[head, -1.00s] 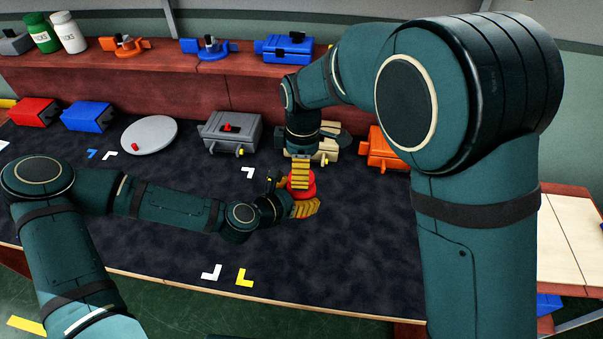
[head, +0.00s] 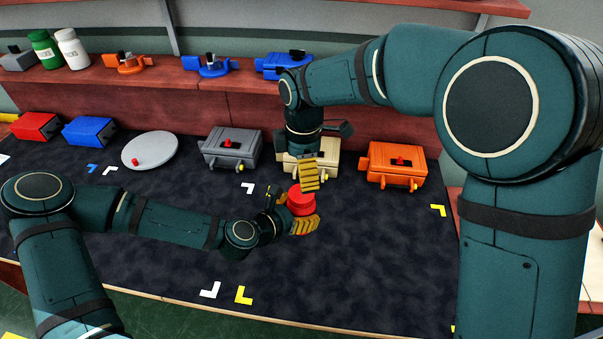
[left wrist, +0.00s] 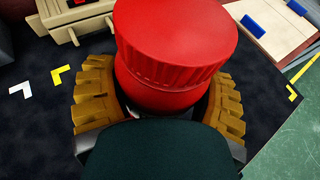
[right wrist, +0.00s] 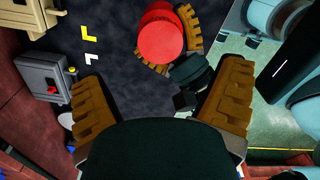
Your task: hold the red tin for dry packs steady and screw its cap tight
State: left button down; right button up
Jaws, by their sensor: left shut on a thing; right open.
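The red tin (head: 299,208) stands upright on the dark mat. Its red ribbed cap (left wrist: 176,40) sits on top of it in the left wrist view. My left gripper (head: 292,219) is shut around the tin's body from the side, one finger on each side, below the cap. My right gripper (head: 309,180) is above and just behind the tin in the head view, pointing down. In the right wrist view its fingers (right wrist: 163,100) are wide apart with nothing between them, and the cap (right wrist: 157,38) lies beyond them. Whether the cap is fully tight I cannot tell.
Behind the tin stand a grey box (head: 231,147), a cream box (head: 322,163) and an orange box (head: 396,165). A grey round plate (head: 150,150) lies further left. A shelf (head: 160,80) runs along the back. The mat's front right is clear.

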aim_at(301, 193)
jog(key=shift+a+f, duration=0.1)
jog(key=shift+f, duration=3.95)
jog(key=c, duration=1.3)
jog(key=shift+m, duration=1.7)
jog(key=o, duration=1.2)
jog(key=shift+o, duration=0.2)
